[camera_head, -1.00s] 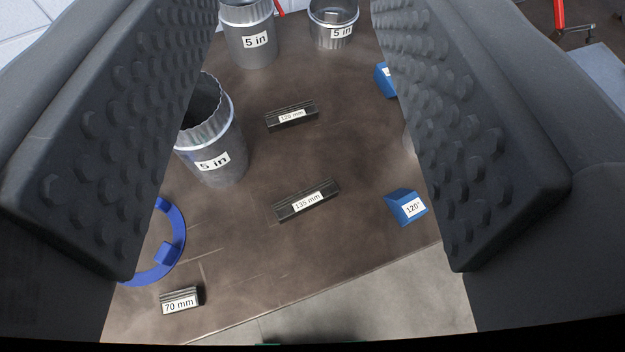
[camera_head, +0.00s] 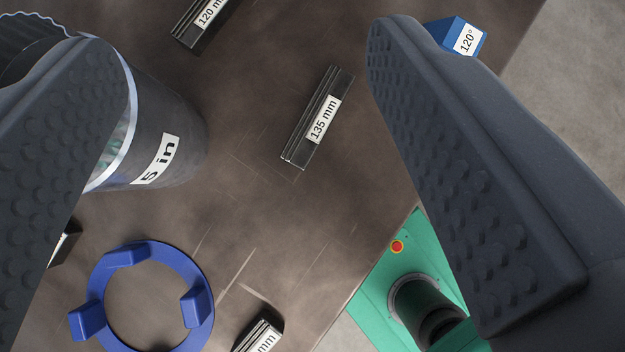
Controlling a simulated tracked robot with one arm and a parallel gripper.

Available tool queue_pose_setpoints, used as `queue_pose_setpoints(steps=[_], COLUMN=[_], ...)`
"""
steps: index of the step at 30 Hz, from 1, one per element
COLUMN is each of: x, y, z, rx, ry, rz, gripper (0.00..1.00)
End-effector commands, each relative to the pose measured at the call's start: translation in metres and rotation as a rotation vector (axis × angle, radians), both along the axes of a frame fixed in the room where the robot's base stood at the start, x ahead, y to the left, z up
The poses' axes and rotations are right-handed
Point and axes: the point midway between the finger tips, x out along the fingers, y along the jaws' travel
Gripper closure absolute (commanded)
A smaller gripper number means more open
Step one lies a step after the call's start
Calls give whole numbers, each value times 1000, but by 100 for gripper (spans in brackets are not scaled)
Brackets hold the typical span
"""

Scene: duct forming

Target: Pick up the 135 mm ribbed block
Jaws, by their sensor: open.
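The 135 mm ribbed block (camera_head: 318,118) is a dark, narrow bar with lengthwise ribs and a white "135 mm" label. It lies alone on the brown table, slanting from upper right to lower left. My gripper (camera_head: 240,55) is open, with one studded jaw at the left and one at the right. The block shows between the jaws, below them on the table, and nothing is held. The whole block is in view.
A metal "5 in" duct (camera_head: 165,135) stands left of the block, partly behind the left jaw. The 120 mm block (camera_head: 205,20) is at the top. A blue ring (camera_head: 195,270), another labelled block (camera_head: 260,337) and a blue 120° wedge (camera_head: 458,40) lie around. Table edge (camera_head: 375,260) is at lower right.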

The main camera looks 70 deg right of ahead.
Motion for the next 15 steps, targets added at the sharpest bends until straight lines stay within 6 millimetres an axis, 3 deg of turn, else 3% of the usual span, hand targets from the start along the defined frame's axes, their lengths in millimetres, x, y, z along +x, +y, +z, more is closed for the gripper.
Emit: queue_pose_setpoints(steps=[1,9,15], x=[7,15,6], y=[6,36,59], z=[-27,-141,-203], rx=[-11,-93,-179], ry=[37,71,-2], rz=[-61,-425,-610], gripper=[39,39,39])
